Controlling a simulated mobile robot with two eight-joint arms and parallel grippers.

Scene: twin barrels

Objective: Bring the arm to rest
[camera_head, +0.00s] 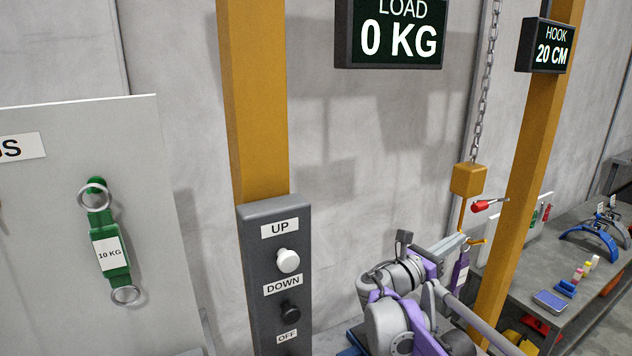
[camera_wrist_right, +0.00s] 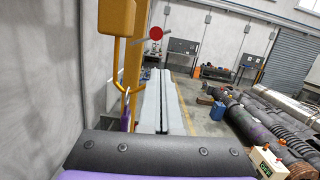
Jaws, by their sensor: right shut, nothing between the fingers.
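My right arm shows at the bottom of the head view, with grey and purple links. It is bent, and its right gripper (camera_head: 455,243) points away from me, near the orange hook block (camera_head: 468,179). In the right wrist view the two pale fingers of this gripper (camera_wrist_right: 161,78) lie side by side, shut, with nothing between them. The hook block (camera_wrist_right: 117,18) hangs to their left in that view, and its orange hook (camera_wrist_right: 126,88) is close beside the fingers; I cannot tell whether they touch. My left gripper is out of view.
A grey button box (camera_head: 270,275) on the left orange post carries UP, DOWN and OFF. Displays read 0 KG (camera_head: 390,35) and 20 CM (camera_head: 546,46). A cluttered bench (camera_head: 596,225) stands right.

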